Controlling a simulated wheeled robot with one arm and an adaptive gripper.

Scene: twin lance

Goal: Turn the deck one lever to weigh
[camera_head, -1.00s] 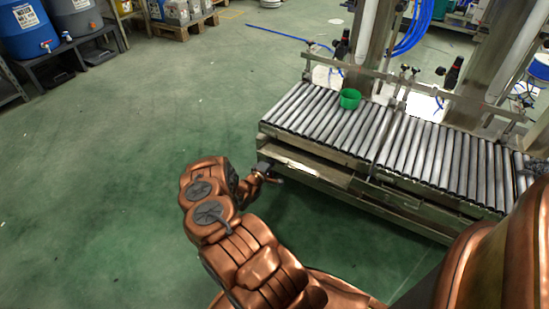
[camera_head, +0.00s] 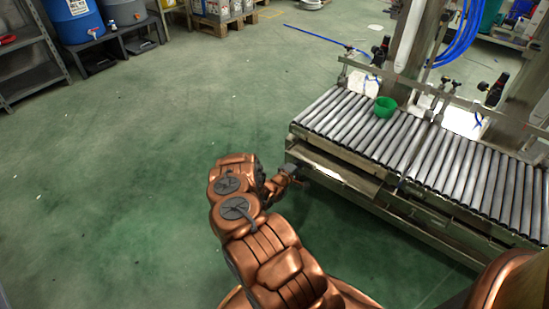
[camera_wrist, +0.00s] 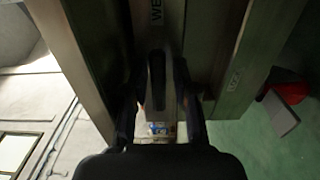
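The roller conveyor deck (camera_head: 345,150) stands at the right in the head view, with a metal frame below its rollers. My gripper (camera_head: 294,173) is low at the deck's near left corner. In the wrist view my gripper (camera_wrist: 158,105) has its two dark fingers apart, one each side of a dark upright bar (camera_wrist: 157,80), which looks like the lever. Gaps show between the bar and the fingers. Above the bar is a plate with a partly cut-off label starting "WE" (camera_wrist: 156,12). Whether a finger touches the bar cannot be told.
A green cup (camera_head: 385,107) sits on the rollers. Metal frame walls (camera_wrist: 245,60) flank my gripper closely in the wrist view. A red object (camera_wrist: 283,108) lies at the right there.

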